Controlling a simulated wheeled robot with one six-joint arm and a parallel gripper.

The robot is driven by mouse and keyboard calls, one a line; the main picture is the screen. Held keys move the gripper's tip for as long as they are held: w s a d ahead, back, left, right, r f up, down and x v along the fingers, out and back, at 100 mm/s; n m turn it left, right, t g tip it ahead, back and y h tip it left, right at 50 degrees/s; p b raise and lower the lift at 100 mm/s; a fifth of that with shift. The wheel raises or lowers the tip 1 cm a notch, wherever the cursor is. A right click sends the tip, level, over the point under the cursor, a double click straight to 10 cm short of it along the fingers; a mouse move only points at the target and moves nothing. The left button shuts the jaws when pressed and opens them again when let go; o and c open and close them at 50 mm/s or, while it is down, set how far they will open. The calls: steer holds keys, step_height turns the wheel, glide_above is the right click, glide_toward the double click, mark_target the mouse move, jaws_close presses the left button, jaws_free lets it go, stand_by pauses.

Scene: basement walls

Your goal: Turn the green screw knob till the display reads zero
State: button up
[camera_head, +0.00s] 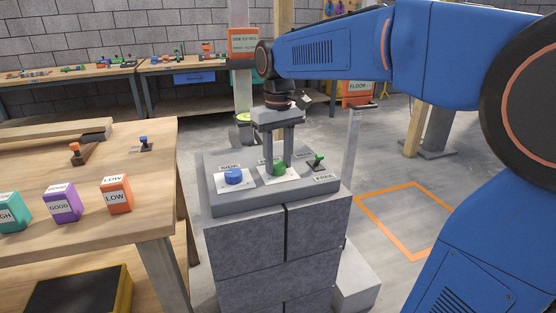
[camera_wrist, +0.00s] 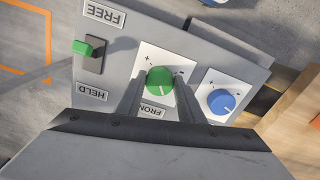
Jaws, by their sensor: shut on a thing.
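The green screw knob (camera_head: 279,168) sits on a white plate on the grey panel (camera_head: 226,207), between the blue knob and the small lever. My gripper (camera_head: 277,163) points down at it, with a finger on each side of the knob. In the wrist view the green knob (camera_wrist: 160,81) shows a white pointer line and lies between the fingertips (camera_wrist: 160,84), which are shut on it. A plate marked FRONT is partly covered by a finger. I cannot make out a display reading in either view.
A blue knob (camera_head: 234,176) sits left of the green one. A green-handled lever (camera_head: 317,161) stands at the right, near a FREE label; the wrist view also shows HELD. A workbench (camera_head: 120,226) with GOOD and LOW blocks is at the left.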

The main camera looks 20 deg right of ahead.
mark_target(279, 165)
steer(key=shift+n, duration=0.8)
steer(key=o, duration=1.1)
steer(key=shift+c, duration=0.2)
steer(key=shift+r, duration=0.15)
step_height(279, 165, up, 17)
